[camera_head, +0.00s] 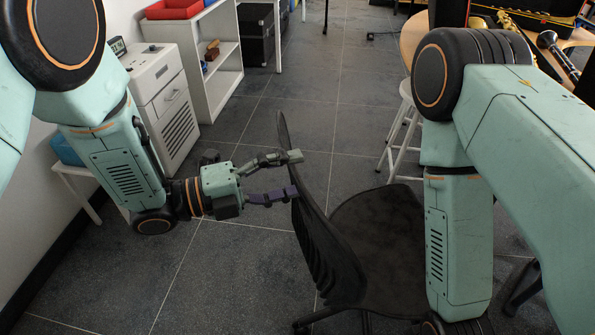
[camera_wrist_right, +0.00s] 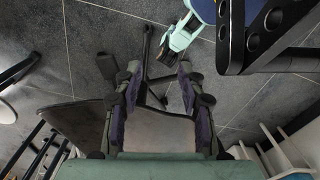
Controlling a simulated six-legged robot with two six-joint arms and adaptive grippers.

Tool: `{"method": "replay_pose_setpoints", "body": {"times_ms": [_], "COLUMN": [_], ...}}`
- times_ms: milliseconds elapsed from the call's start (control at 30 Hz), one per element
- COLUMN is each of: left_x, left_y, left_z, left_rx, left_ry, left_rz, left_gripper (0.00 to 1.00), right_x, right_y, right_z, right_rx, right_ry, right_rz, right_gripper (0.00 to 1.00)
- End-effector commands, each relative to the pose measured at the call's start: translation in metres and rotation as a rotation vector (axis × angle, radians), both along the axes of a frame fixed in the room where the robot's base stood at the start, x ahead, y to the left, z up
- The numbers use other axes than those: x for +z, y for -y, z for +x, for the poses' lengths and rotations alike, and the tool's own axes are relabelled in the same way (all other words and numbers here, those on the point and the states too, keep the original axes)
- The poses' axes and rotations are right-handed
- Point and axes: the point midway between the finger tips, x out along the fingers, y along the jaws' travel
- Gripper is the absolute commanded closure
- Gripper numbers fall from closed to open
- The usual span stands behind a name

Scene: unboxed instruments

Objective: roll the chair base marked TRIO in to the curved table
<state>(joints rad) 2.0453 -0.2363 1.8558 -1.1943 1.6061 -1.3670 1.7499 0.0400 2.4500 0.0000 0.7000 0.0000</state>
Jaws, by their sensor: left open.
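A black office chair shows in the head view, with its thin upright back (camera_head: 318,245) facing left and its dark seat (camera_head: 378,245) to the right. I can read no TRIO mark. My left gripper (camera_head: 298,174) is open at the left side of the chair back, its fingertips overlapping the back's edge; contact is unclear. The curved table (camera_head: 412,38) has a wooden top at the upper right, partly hidden by my right arm. My right gripper (camera_wrist_right: 160,75) appears open in the wrist view, with legs of a base (camera_wrist_right: 148,48) beyond its fingers. It is outside the head view.
A white stool (camera_head: 402,128) stands between the chair and the curved table. A clarinet (camera_head: 556,50) and instrument cases rest at the upper right. A white cabinet (camera_head: 160,92) and shelf (camera_head: 222,82) line the left wall. The grey tiled floor (camera_head: 265,110) is clear in the middle.

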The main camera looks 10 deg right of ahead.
Motion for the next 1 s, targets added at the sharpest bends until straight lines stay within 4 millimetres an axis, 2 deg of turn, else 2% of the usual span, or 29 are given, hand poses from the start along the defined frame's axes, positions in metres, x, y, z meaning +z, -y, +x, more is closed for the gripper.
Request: {"method": "replay_pose_setpoints", "body": {"times_ms": [100, 200, 567, 1000], "left_x": [0.0, 0.0, 0.0, 0.0], "left_y": [0.017, 0.025, 0.03, 0.029], "left_z": [0.002, 0.003, 0.004, 0.004], "left_rx": [-0.003, -0.002, 0.0, 0.0], "left_ry": [0.001, -0.001, -0.001, -0.001], "left_rz": [0.001, 0.0, 0.0, 0.0], "left_gripper": [0.36, 0.36, 0.36, 0.73], "right_x": [0.003, 0.004, 0.004, 0.004], "right_y": [0.0, 0.0, 0.0, 0.0], "right_z": [0.0, 0.0, 0.0, 0.0], "right_rx": [0.0, 0.0, 0.0, 0.0], "right_ry": [0.0, 0.0, 0.0, 0.0], "right_rz": [0.0, 0.0, 0.0, 0.0], "right_gripper": [0.6, 0.6, 0.6, 0.6]}}
